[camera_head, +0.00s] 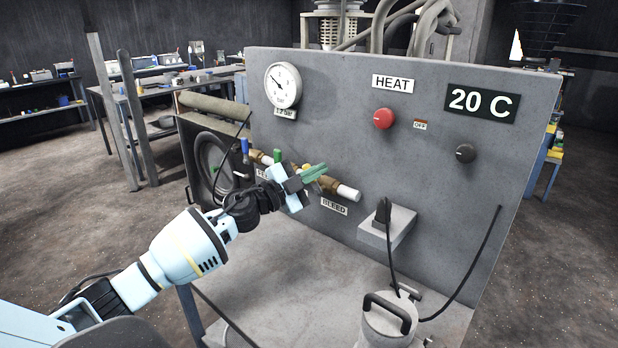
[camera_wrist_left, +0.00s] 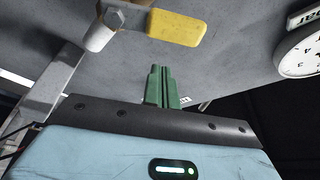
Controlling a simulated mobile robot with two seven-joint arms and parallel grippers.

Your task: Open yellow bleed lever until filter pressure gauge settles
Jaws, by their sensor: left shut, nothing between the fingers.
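The panel carries a bleed valve (camera_head: 328,184) with a brass body and white outlet above the BLEED label. Its yellow lever (camera_wrist_left: 178,27) shows clearly in the wrist view, near the top. In the head view the lever is mostly hidden behind my gripper. My left gripper (camera_head: 316,170) has green fingers, shut and empty, in front of the valve. In the wrist view the fingertips (camera_wrist_left: 161,70) are below the lever in the picture, apparently apart from it.
A blue-handled valve (camera_head: 246,150) and a green handle (camera_head: 277,156) sit left of my gripper. A red knob (camera_head: 383,118), a dark knob (camera_head: 466,153) and a 20 C display (camera_head: 481,103) are on the panel. A socket box (camera_head: 387,226) with black cables juts out at lower right.

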